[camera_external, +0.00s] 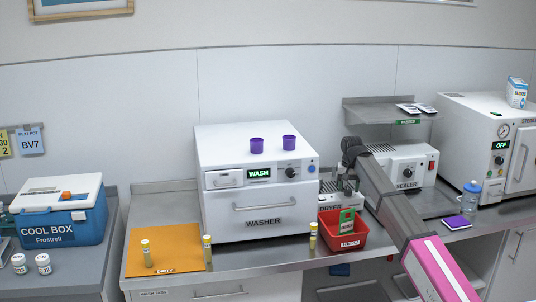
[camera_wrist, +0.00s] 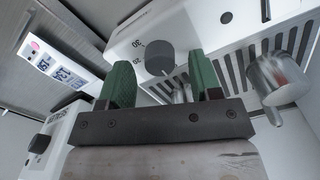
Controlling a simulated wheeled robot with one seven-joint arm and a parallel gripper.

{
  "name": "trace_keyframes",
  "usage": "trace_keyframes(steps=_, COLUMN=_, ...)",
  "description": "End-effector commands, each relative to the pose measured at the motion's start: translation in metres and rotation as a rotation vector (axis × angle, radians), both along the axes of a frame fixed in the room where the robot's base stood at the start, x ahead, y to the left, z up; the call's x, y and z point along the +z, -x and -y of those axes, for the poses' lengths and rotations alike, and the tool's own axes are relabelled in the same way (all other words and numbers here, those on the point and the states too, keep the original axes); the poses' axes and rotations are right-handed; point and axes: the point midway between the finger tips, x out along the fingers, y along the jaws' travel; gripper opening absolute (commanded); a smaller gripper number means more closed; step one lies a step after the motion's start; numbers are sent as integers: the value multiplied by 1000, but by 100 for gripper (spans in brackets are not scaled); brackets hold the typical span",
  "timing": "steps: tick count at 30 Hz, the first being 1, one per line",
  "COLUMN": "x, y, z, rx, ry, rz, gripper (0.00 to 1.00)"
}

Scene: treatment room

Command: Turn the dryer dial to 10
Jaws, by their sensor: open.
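The dryer (camera_external: 327,209) stands right of the washer, its front partly hidden by the red bin and my arm. In the wrist view the white dryer body (camera_wrist: 200,22) shows its dark round dial (camera_wrist: 159,58), with a 30 and what looks like a 20 printed beside it. The dial's pointer cannot be made out. My gripper (camera_wrist: 160,75) is open, and its two green fingers appear on either side of the dial. I cannot tell whether they touch it. In the external view my gripper (camera_external: 349,180) is at the dryer, its fingers hard to see.
A red bin (camera_external: 344,238) stands in front of the dryer. The white washer (camera_external: 263,212) is to the left and the sealer (camera_external: 405,170) to the right, under a shelf (camera_external: 375,113). In the wrist view a metal cylinder (camera_wrist: 278,82) sits beside the dryer's vent slots.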

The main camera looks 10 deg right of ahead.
Motion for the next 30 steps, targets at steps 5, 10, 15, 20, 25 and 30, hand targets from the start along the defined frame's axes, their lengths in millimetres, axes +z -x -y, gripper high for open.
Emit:
trace_keyframes(steps=5, x=-11, y=0, z=0, rx=0, ry=0, rz=-1, gripper=58)
trace_keyframes(steps=10, x=-12, y=0, z=0, rx=0, ry=0, rz=0, gripper=58)
trace_keyframes(steps=15, x=-12, y=0, z=0, rx=0, ry=0, rz=0, gripper=42)
trace_keyframes(steps=20, x=-12, y=0, z=0, rx=0, ry=0, rz=0, gripper=9)
trace_keyframes(steps=25, x=-12, y=0, z=0, rx=-6, ry=0, rz=0, gripper=9)
trace_keyframes(steps=30, x=-12, y=0, z=0, rx=-48, ry=0, rz=0, gripper=9)
